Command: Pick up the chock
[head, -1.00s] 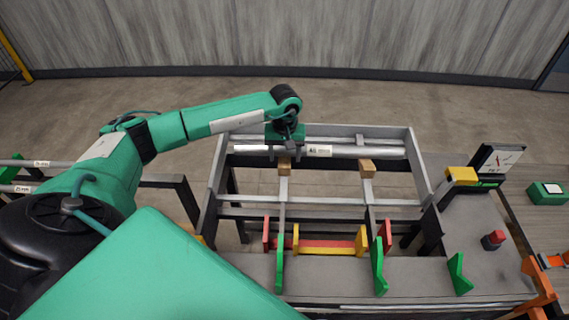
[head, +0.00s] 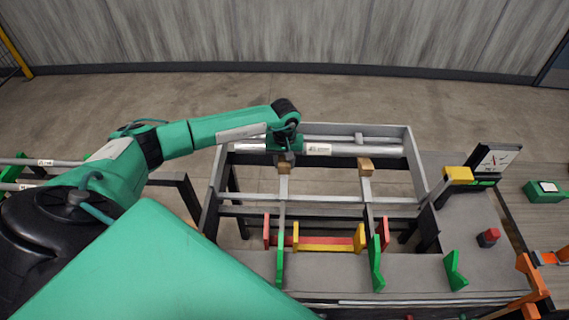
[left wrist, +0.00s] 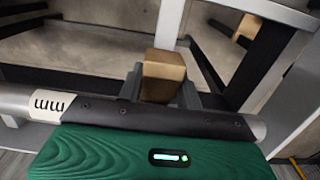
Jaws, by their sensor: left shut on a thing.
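A wooden chock (head: 284,168) sits at the far end of a narrow rail of the grey frame. My left gripper (head: 284,158) is shut on it from above. In the left wrist view the light-brown chock (left wrist: 163,75) stands between the two grey fingers (left wrist: 160,88), beyond the dark edge of the gripper body. A second wooden chock (head: 365,164) rests on the neighbouring rail to the right, apart from the gripper; it also shows at the top of the left wrist view (left wrist: 247,27). My right gripper is out of view.
A labelled metal pipe (head: 345,149) lies along the frame's back, close to the gripper. Green V-shaped stops (head: 376,262) and red and yellow brackets (head: 325,244) stand nearer. A red button (head: 488,237) and a dial display (head: 494,161) are at the right.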

